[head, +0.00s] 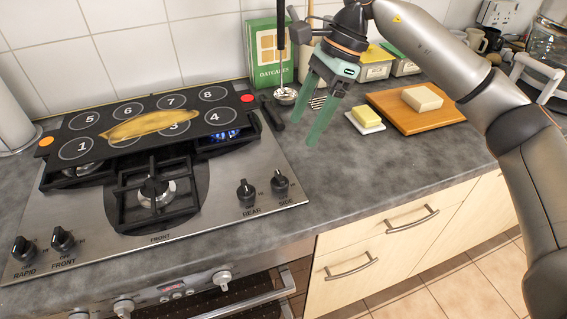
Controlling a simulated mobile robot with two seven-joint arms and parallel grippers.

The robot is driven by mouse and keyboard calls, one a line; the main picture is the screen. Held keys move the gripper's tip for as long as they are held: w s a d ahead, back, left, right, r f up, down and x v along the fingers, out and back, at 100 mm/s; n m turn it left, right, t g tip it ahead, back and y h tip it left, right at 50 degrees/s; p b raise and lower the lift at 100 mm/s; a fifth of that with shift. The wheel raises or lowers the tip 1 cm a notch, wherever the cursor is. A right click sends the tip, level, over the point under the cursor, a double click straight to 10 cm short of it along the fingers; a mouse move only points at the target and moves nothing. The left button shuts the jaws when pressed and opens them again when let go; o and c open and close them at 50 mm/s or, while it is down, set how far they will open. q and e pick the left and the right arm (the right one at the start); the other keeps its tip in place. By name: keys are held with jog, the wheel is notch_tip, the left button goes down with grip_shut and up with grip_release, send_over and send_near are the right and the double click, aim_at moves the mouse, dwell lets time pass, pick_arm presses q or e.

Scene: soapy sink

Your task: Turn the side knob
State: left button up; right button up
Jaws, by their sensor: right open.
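The SIDE knob (280,182) is a black dial on the right end of the steel hob's (215,185) front panel, labelled "SIDE". The REAR knob (246,192) is just left of it. My right gripper (304,130) has green fingers and is open, with nothing between them. It points down over the worktop, above and to the right of the SIDE knob in the picture, and apart from it. My left gripper is not in view.
Butter (367,117) and a wooden board (405,115) lie to the right. The worktop (345,170) right of the hob is clear.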

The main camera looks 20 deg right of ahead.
aim_at(280, 175)
jog(key=x, duration=1.1)
jog(key=shift+a+f, duration=0.1)
jog(key=shift+a, duration=0.1)
grip_shut()
